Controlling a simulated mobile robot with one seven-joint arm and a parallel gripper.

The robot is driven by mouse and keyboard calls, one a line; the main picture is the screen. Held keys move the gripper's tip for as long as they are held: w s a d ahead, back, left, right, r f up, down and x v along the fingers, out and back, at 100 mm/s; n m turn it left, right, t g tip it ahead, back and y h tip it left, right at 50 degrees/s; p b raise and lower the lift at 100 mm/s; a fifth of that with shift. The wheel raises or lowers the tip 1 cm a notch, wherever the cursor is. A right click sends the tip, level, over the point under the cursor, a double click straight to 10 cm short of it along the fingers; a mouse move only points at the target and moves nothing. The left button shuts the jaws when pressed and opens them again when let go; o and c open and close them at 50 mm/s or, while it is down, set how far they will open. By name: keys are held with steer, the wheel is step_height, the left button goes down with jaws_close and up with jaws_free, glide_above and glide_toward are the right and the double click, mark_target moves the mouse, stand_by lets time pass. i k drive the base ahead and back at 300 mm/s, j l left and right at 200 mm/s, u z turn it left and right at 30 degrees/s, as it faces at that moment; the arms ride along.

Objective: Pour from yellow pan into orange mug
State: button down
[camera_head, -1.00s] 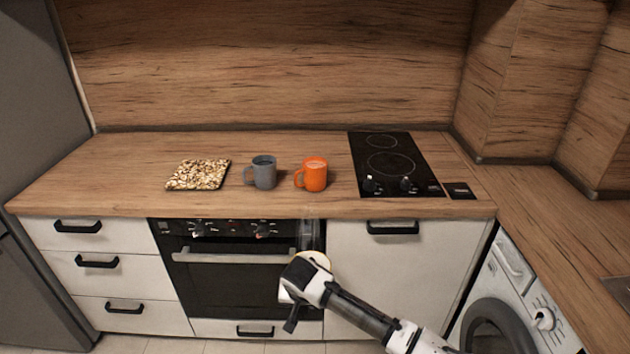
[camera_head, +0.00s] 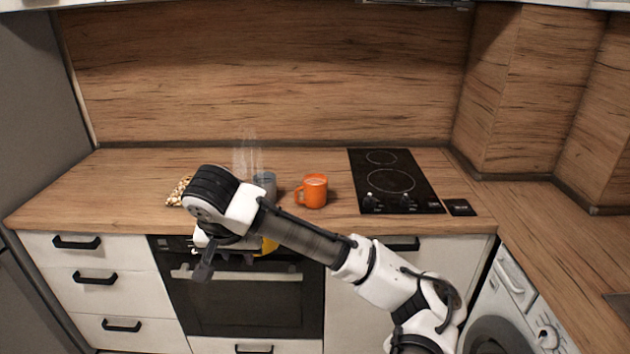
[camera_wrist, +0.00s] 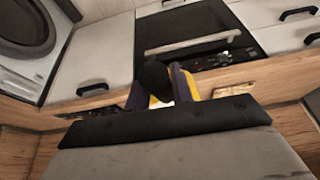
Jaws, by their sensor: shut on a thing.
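The orange mug (camera_head: 314,191) stands upright on the counter, left of the hob, with its handle to the left. Its contents cannot be made out. The yellow pan (camera_head: 268,246) is mostly hidden behind my arm at the counter's front edge; a strip of yellow also shows in the wrist view (camera_wrist: 190,88). My gripper (camera_head: 215,252) is shut on the pan, left of and nearer than the orange mug. Its fingertips are largely hidden. Faint steam rises above my wrist. The pan's tilt and contents cannot be told.
A grey mug (camera_head: 266,183) stands just left of the orange mug, partly behind my arm. A patterned trivet or board (camera_head: 178,191) is mostly hidden further left. The black hob (camera_head: 392,180) is to the right. The back of the counter (camera_head: 300,160) is clear.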

mark_target(310, 193)
steer(key=i, duration=1)
